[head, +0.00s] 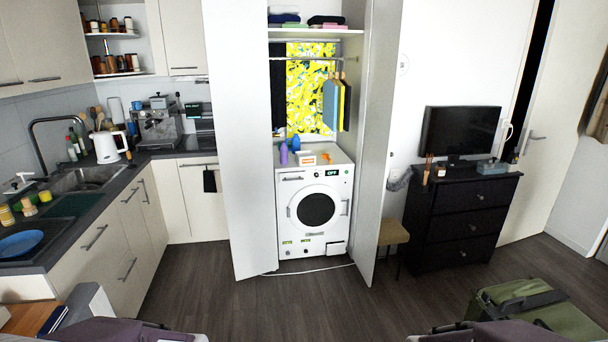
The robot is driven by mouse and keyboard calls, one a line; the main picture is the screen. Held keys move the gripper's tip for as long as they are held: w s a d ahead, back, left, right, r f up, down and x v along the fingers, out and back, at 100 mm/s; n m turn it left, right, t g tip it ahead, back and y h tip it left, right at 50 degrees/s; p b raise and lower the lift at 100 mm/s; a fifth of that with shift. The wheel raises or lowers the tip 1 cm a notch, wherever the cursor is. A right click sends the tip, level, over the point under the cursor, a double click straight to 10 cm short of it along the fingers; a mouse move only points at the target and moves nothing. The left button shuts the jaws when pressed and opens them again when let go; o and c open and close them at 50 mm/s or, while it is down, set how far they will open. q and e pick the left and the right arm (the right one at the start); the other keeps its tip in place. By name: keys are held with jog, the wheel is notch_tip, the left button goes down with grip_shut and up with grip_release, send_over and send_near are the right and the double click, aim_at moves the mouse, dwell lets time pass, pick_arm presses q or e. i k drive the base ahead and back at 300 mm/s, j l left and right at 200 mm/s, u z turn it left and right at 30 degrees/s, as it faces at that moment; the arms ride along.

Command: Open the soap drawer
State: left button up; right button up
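The white washing machine (335,222) stands inside an open wardrobe in the middle of the head view, well ahead of me. Its soap drawer (292,178) is at the upper left of the front and looks closed, with a dark handle line. A display reading OFF (331,173) is at the upper right. The round door (316,210) below looks closed. Neither of my grippers is in view.
Both wardrobe doors stand open, the left (238,150) and right (377,150) flanking the washer. A stool (391,232) is beside the right door. A green suitcase (560,315) lies at lower right. A cable crosses the wardrobe front; the dark floor (335,305) between is clear.

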aim_at(296, 176)
jog(key=i, duration=1.75)
jog(key=i+l+u, duration=0.1)
jog(key=i, duration=1.6)
jog(key=i+u, duration=0.15)
jog(key=i, duration=0.2)
jog(key=i+l+u, duration=0.1)
jog(key=i, duration=0.25)
jog(key=k+l, duration=0.1)
